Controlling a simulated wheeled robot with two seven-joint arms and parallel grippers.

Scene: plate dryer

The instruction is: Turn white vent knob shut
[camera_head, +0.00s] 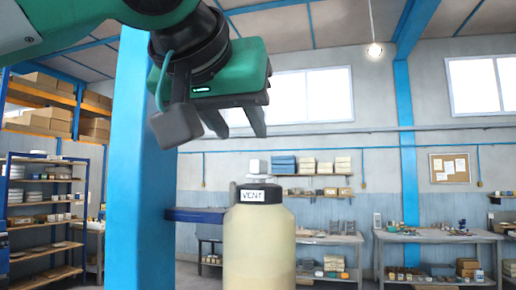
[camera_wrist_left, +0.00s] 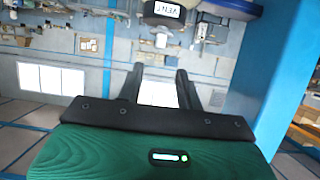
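The white vent knob (camera_head: 255,167) sits on top of a black cap with a "VENT" label (camera_head: 252,196), on a cream cylinder (camera_head: 258,250). The knob also shows in the upside-down left wrist view (camera_wrist_left: 161,41), beyond the fingertips and in line with the gap between them. My left gripper (camera_head: 237,130) hangs above and slightly left of the knob in the head view, pointing down. Its two fingers stand apart with nothing between them, as the left wrist view (camera_wrist_left: 159,76) shows. It does not touch the knob. My right gripper is in neither view.
A blue post (camera_head: 142,180) stands close on the left, behind my left arm. A dark blue ledge (camera_head: 195,215) juts out left of the cylinder. Shelves (camera_head: 45,200) and workbenches (camera_head: 435,238) stand farther back. Room is open to the right of the knob.

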